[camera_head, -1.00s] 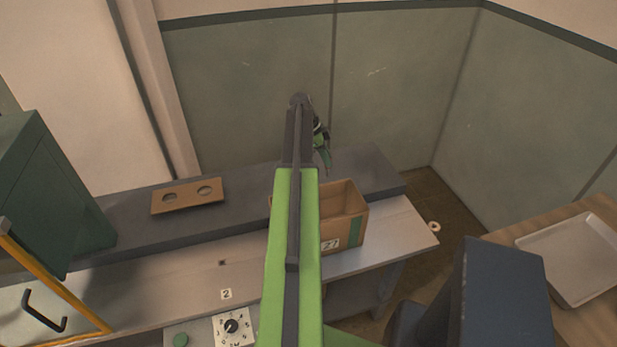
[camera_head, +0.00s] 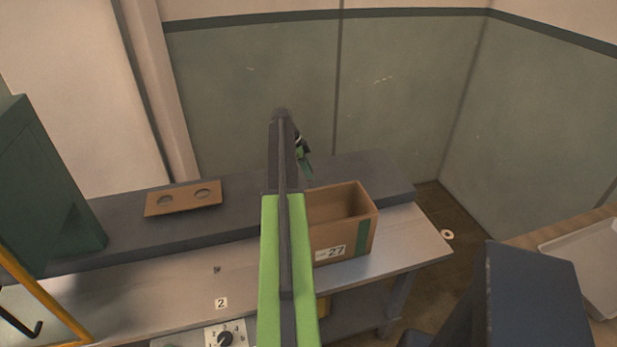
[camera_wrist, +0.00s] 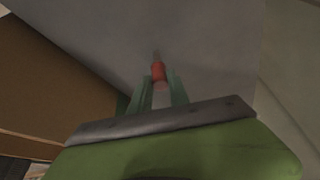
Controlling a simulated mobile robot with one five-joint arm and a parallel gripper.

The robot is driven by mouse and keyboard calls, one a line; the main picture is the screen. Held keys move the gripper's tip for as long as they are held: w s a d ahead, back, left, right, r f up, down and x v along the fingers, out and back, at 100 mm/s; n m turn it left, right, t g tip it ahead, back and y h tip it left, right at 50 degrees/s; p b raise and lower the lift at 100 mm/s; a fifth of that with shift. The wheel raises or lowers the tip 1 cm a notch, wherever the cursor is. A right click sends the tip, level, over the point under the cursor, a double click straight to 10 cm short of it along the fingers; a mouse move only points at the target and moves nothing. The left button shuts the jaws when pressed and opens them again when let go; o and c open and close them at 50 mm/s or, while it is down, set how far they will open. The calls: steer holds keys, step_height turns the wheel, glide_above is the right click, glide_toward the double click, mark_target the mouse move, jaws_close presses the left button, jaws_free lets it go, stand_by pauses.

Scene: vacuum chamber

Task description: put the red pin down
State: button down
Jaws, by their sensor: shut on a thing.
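The red pin (camera_wrist: 158,72) shows in the wrist view, upright in the picture, with a thin grey tip beyond its red part. My gripper (camera_wrist: 158,92) is shut on its lower, paler part, between two green fingers. In the head view my gripper (camera_head: 307,170) hangs over the dark raised shelf, behind the left rear corner of the cardboard box. The pin cannot be made out there. Whether the pin touches the shelf cannot be told.
The open cardboard box (camera_head: 341,240), labelled 27, stands on the workbench (camera_head: 415,240); it also fills the left of the wrist view (camera_wrist: 50,70). A brown board with two holes (camera_head: 183,205) lies on the dark shelf (camera_head: 130,228). A green cabinet (camera_head: 45,190) stands at left.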

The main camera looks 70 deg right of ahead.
steer(key=shift+r, duration=0.1)
steer(key=c, duration=1.7)
jaws_free()
steer(key=shift+f, duration=0.25)
steer(key=o, duration=0.4)
steer(key=shift+r, duration=0.1)
steer(key=shift+o, duration=0.2)
steer(key=shift+r, duration=0.1)
steer(key=shift+r+p, duration=0.25)
steer(key=shift+p, duration=0.15)
steer(key=p+v, duration=1)
steer(key=v, duration=0.1)
steer(key=shift+w+r+p, duration=0.2)
steer(key=shift+r+p, duration=0.05)
steer(key=shift+p, duration=0.1)
